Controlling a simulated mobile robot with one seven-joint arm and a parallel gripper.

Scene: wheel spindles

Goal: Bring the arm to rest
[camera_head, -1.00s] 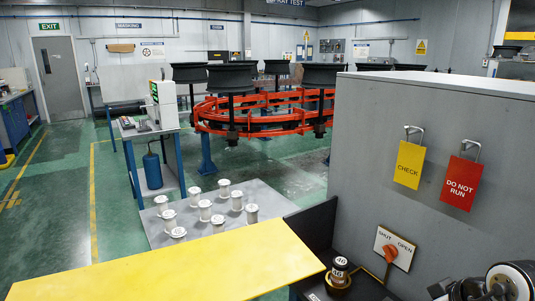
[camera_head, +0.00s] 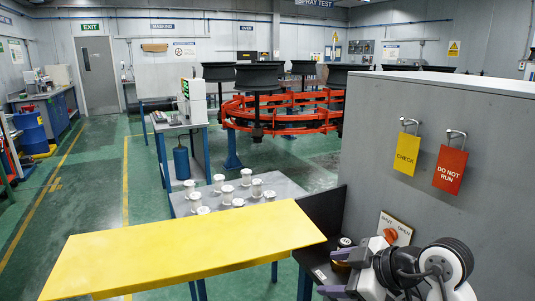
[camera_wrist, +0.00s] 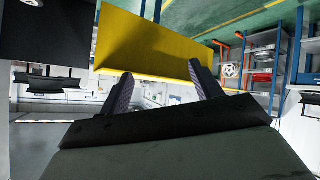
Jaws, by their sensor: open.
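My arm shows at the lower right of the head view, beside the grey cabinet. My gripper (camera_head: 340,272) points left, with its two purple-grey fingers apart and nothing between them. It is close to the right end of the yellow panel (camera_head: 190,255). In the wrist view, my gripper (camera_wrist: 160,70) also shows its fingers spread and empty, with the yellow panel (camera_wrist: 150,45) beyond them.
The grey cabinet (camera_head: 440,130) carries a yellow CHECK tag (camera_head: 406,154), a red DO NOT RUN tag (camera_head: 449,170) and a SHUT/OPEN handle plate (camera_head: 396,228). My gripper partly hides a dark and gold cylinder (camera_head: 345,242). White spools (camera_head: 246,177) stand on a grey table.

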